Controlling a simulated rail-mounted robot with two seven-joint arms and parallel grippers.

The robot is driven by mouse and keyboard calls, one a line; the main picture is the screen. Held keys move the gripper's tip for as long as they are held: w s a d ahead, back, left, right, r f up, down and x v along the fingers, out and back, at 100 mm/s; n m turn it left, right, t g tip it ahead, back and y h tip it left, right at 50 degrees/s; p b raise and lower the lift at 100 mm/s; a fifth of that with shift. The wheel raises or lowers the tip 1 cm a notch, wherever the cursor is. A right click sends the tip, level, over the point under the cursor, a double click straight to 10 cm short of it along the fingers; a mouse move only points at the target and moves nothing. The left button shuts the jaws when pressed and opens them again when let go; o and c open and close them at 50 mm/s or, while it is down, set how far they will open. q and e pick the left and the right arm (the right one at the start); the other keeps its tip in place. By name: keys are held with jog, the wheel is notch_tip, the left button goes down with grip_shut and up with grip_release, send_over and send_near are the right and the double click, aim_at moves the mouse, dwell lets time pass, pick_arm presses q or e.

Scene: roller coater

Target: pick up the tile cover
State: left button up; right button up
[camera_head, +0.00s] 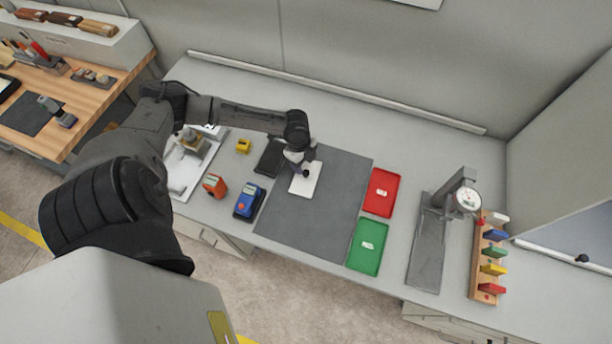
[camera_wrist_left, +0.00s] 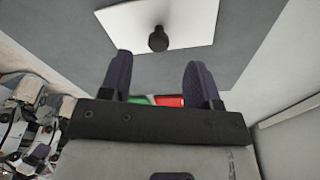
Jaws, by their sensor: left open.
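The tile cover is a white square plate (camera_head: 308,187) with a black knob, lying on the dark grey mat (camera_head: 330,215) on the bench. My left gripper (camera_head: 304,170) is over the cover's far edge and hides part of it. In the left wrist view the white cover (camera_wrist_left: 187,20) fills the top, with its black knob (camera_wrist_left: 157,40) standing up. The two dark fingers of my left gripper (camera_wrist_left: 157,70) are apart with nothing between them. The knob lies beyond the fingertips, roughly centred across the gap. My right gripper is not in view.
A red tray (camera_head: 383,192) and a green tray (camera_head: 367,246) lie right of the cover. A dial gauge stand (camera_head: 430,240) is farther right. A blue device (camera_head: 249,201), an orange device (camera_head: 215,186) and a black pad (camera_head: 270,157) lie left. The mat's front is clear.

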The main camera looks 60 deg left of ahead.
aim_at(306, 172)
pick_arm(q)
jog(key=shift+w+d+f+p, duration=0.1)
jog(key=shift+d+f, duration=0.1)
jog(key=shift+f, duration=0.8)
jog(key=shift+w+d+f+p, duration=0.1)
jog(key=shift+d+f, duration=0.15)
jog(key=shift+f, duration=0.75)
jog(key=shift+d+f+p, duration=0.1)
jog(key=shift+d+f, duration=0.1)
jog(key=shift+f, duration=0.8)
jog(key=shift+c, duration=0.3)
jog(key=c, duration=0.9)
jog(key=shift+c, duration=0.3)
jog(key=shift+r, duration=0.15)
